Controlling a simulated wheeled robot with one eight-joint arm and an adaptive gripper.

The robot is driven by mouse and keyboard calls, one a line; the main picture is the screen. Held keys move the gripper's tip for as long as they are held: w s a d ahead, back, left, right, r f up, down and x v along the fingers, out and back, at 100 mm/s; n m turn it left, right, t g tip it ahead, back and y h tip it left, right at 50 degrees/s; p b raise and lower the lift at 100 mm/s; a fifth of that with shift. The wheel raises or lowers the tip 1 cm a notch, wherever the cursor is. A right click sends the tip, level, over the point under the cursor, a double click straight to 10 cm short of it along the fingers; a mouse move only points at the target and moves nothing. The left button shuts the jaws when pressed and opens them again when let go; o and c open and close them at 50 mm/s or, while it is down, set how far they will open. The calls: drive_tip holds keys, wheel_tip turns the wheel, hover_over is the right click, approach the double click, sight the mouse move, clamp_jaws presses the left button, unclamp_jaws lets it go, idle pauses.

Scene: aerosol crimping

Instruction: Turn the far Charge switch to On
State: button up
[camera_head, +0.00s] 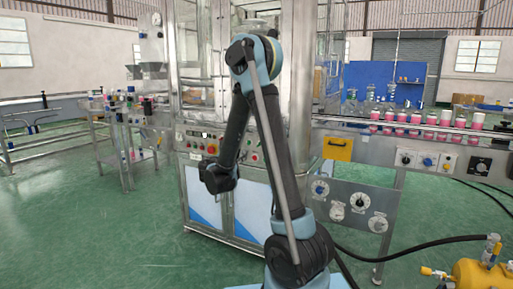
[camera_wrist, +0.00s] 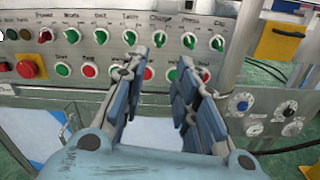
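The Charge switch (camera_wrist: 159,39) is a green knob in the upper row of the steel control panel (camera_wrist: 85,52), under a label reading Charge. Its knob looks turned off the vertical, but its setting is too small to read. My gripper (camera_wrist: 163,62) is open, its two blue-grey fingers spread below and in front of the panel's upper row. Nothing is between the fingers, and the Charge switch shows above the gap, apart from them. In the head view, the panel (camera_head: 196,143) is on the machine's front, partly behind my arm.
Other green knobs (camera_wrist: 188,40) flank the Charge switch. A lower row has green and red buttons (camera_wrist: 89,70). A red emergency stop (camera_wrist: 27,67) is at the left. A vertical steel post (camera_wrist: 240,42) and a dial panel (camera_wrist: 262,112) stand at the right.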

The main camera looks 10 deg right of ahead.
drive_tip(key=x, duration=1.7)
drive_tip(key=shift+s, duration=0.1)
drive_tip(key=shift+c, duration=0.6)
clamp_jaws()
